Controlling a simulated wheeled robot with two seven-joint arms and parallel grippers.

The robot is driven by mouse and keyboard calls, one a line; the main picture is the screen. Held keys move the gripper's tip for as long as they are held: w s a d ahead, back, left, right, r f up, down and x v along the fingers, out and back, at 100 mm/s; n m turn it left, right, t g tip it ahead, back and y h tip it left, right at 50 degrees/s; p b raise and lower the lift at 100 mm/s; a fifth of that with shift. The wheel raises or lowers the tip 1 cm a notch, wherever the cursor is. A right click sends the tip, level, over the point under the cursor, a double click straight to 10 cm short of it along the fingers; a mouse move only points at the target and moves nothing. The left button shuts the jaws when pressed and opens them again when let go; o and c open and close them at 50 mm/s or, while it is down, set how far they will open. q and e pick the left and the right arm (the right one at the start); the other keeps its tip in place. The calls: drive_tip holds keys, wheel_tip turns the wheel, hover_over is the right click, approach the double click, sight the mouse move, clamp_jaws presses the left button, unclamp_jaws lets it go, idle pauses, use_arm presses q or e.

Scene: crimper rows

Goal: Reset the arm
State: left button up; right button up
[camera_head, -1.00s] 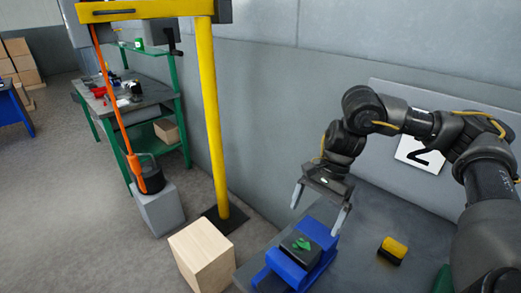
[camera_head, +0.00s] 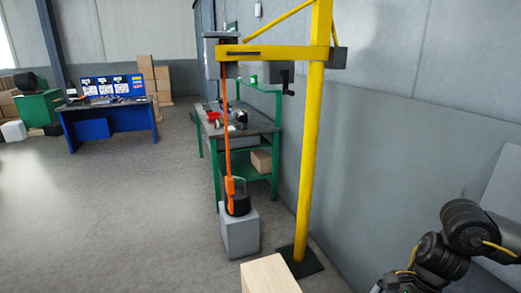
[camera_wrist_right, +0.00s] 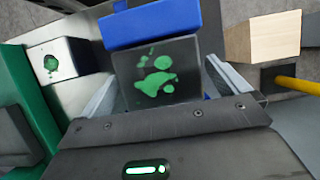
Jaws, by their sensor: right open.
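My right arm (camera_head: 450,240) shows at the lower right of the head view, with its fingers cut off by the bottom edge. In the right wrist view my right gripper (camera_wrist_right: 160,82) is open, with one finger at each side. A dark block with green marks (camera_wrist_right: 155,62) appears between the fingers, and I see no finger closed on it. It sits by a blue holder (camera_wrist_right: 150,24). How far it is below the fingertips is hard to tell. My left gripper is in neither view.
A pale wooden box (camera_head: 270,275) stands on the floor beside a yellow hoist post (camera_head: 313,140). A grey block (camera_head: 240,232) and a green workbench (camera_head: 277,150) stand behind. In the wrist view a light block with a green mark (camera_wrist_right: 58,60) lies left. Open floor is at left.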

drive_tip(key=shift+x, duration=1.05)
drive_tip(key=v, duration=1.1)
drive_tip(key=shift+w+d+r, duration=0.1)
drive_tip(key=shift+d+r, duration=0.05)
drive_tip(key=shift+r, duration=0.2)
drive_tip(key=x, duration=1.1)
drive_tip(key=shift+f, duration=0.25)
drive_tip(key=r, duration=1)
drive_tip(key=shift+a, duration=0.25)
drive_tip(key=a+f+n+g+h, duration=0.2)
drive_tip(key=a+n, duration=0.6)
drive_tip(key=a, duration=0.7)
drive_tip(key=shift+w+n+g+b, duration=0.3)
drive_tip(key=shift+w+g, duration=0.1)
